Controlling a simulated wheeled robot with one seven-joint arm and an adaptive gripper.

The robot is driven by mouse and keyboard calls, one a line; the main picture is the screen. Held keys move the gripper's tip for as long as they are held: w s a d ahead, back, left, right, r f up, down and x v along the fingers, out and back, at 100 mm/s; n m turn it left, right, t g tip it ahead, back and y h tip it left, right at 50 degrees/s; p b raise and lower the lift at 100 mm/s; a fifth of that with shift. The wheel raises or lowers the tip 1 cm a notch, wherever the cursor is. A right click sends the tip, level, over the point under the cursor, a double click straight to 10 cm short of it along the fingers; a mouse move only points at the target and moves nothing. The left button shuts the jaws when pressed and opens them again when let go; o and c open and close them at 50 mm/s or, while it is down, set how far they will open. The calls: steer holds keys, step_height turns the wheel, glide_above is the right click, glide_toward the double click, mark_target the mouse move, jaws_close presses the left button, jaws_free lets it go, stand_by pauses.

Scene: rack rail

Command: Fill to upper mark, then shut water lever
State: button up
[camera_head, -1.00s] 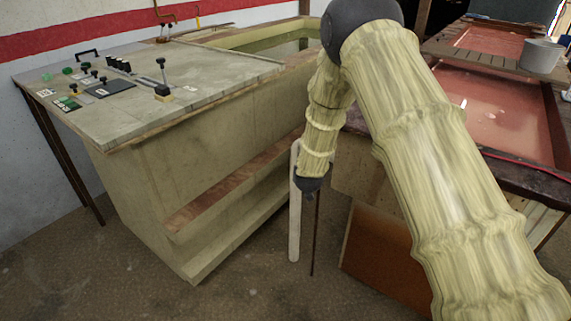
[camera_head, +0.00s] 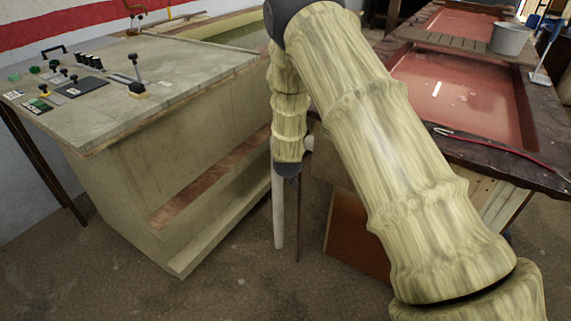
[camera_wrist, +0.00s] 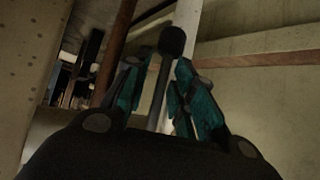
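In the wrist view my gripper (camera_wrist: 160,85) shows two teal fingers with a gap between them. A grey rod with a dark ball knob (camera_wrist: 172,40) stands between the fingers in the picture. I cannot tell whether they touch it, or whether it is the water lever. In the head view the gripper is hidden below my arm. A trough of greenish water (camera_head: 238,36) lies at the back, behind the grey control bench. Its upper mark cannot be made out. A black-knobbed lever (camera_head: 134,68) stands on the bench top.
The bench (camera_head: 150,150) has switches and a lower shelf. A white post (camera_head: 278,215) and a thin brown rod stand near my wrist. On the right are a reddish basin (camera_head: 460,95), a grey bucket (camera_head: 509,38) and a red cable (camera_head: 510,150). Floor shows bare in front.

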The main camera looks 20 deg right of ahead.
steer(key=shift+a, duration=0.2)
steer(key=v, duration=1.2)
steer(key=shift+d, duration=0.1)
steer(key=s+f+n+g+y+p, duration=0.1)
steer(key=s+f+g+p, duration=0.2)
steer(key=s+f, duration=0.7)
steer(key=s+f+n+g+p, duration=0.1)
steer(key=s+f+g+p, duration=0.3)
steer(key=s, duration=0.9)
steer(key=s+f+g+y+p, duration=0.1)
steer(key=s+f, duration=0.1)
steer(key=s, duration=1.1)
steer(key=s+a+f+g+y+p, duration=0.1)
steer(key=s+f+p, duration=0.1)
steer(key=s, duration=1.2)
steer(key=shift+a+n+g, duration=0.35)
steer(key=shift+n+g, duration=0.05)
steer(key=shift+d, duration=0.1)
